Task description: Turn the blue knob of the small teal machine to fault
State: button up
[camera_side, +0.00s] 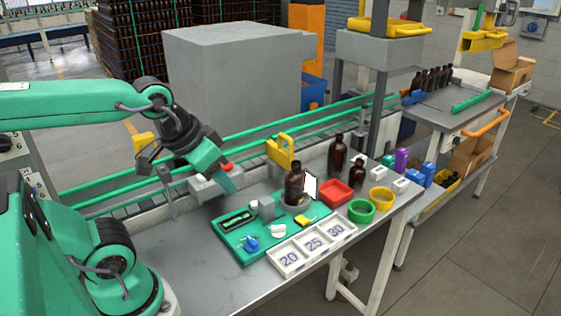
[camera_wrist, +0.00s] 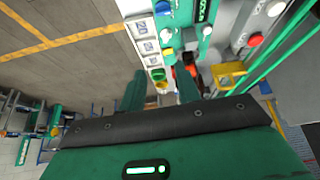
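The small teal machine (camera_side: 228,238) lies on the grey bench, with a dark display strip, a white knob (camera_side: 278,231) and a yellow part on its top. Its blue knob (camera_side: 250,244) is at the front; the label it points to is too small to read. An amber bottle (camera_side: 294,182) stands upright at the machine's back right. My gripper (camera_side: 226,182) is above and behind the machine, apart from it. In the wrist view its two fingers (camera_wrist: 160,82) are apart with nothing held.
A grey control box (camera_side: 205,190) with a red button stands just behind the machine. A white tray marked 20, 25, 30 (camera_side: 290,268) lies in front. A red bin (camera_side: 337,192), green and yellow rings, and more bottles stand right. The bench's left front is clear.

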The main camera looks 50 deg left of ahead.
jog(key=n, duration=0.2)
jog(key=n+g, duration=0.5)
jog(key=n, duration=1)
send_over(252, 240)
jog(key=shift+a+f, duration=0.1)
jog(key=shift+f, duration=6.45)
jog(key=shift+f, duration=3.9)
jog(key=shift+c, duration=0.4)
grip_shut()
